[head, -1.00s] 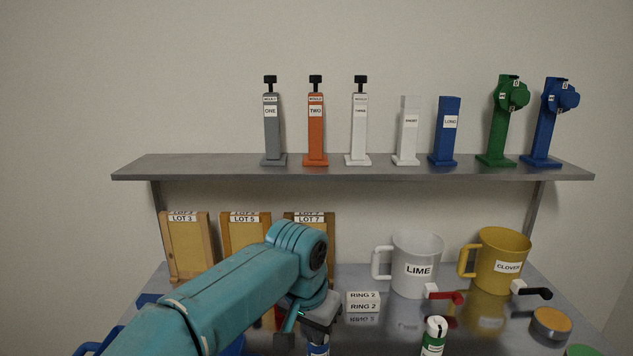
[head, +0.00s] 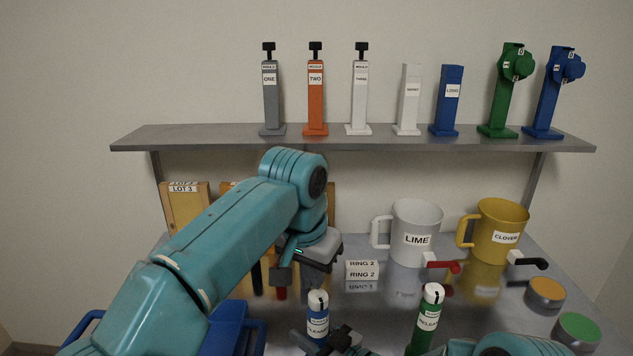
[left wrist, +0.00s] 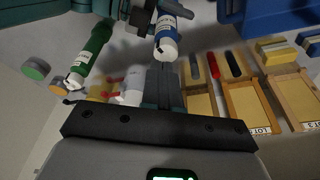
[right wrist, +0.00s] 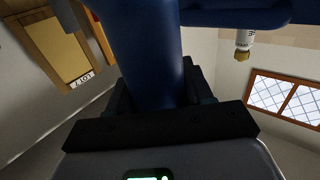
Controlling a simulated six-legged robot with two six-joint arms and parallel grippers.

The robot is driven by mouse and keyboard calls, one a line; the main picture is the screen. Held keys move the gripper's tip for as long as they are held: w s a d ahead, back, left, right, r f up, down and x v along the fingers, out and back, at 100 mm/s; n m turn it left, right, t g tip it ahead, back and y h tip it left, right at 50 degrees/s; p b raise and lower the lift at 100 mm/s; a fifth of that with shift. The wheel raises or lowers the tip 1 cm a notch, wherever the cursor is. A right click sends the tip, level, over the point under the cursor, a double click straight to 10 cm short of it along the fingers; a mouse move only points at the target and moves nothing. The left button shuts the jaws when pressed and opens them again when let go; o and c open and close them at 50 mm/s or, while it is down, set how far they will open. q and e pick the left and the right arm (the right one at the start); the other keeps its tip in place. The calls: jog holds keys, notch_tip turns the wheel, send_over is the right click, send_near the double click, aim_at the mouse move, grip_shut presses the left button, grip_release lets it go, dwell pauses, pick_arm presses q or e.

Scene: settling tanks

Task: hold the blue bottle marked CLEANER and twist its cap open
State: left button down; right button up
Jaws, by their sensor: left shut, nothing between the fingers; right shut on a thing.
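The blue bottle (head: 317,329), marked CLEANER, stands upright at the front middle in the head view, its white cap (head: 317,299) on top. In the left wrist view the bottle (left wrist: 170,22) is partly covered by my right gripper. My right gripper (head: 342,338) is shut on the bottle's body; the bottle's blue side (right wrist: 145,50) fills the upper middle of the right wrist view. My left gripper (head: 290,270) is shut and empty, above and left of the cap, apart from it. Its fingers (left wrist: 163,85) also show in the left wrist view.
A green bottle (head: 424,325) stands right of the blue one. A blue crate (head: 228,325) is at left. Round tins lie at right.

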aim_at(323, 306)
pick_arm(q)
jog(key=shift+s+a+f+n+y, duration=0.1)
jog(key=shift+f+n+y, duration=0.15)
jog(key=shift+f+n, duration=0.75)
jog(key=shift+w+a+f+n+y, duration=0.1)
jog(key=shift+a+f+n+y, duration=0.1)
jog(key=shift+f+n, duration=0.85)
jog(key=shift+s+a+f+n+y, duration=0.1)
jog(key=shift+f+n+y, duration=0.15)
jog(key=shift+f+n, duration=0.75)
jog(key=shift+w+d, duration=0.3)
jog(key=shift+w, duration=0.3)
jog(key=shift+s+d, duration=0.1)
jog(key=shift+d, duration=0.1)
jog(key=shift+d, duration=0.7)
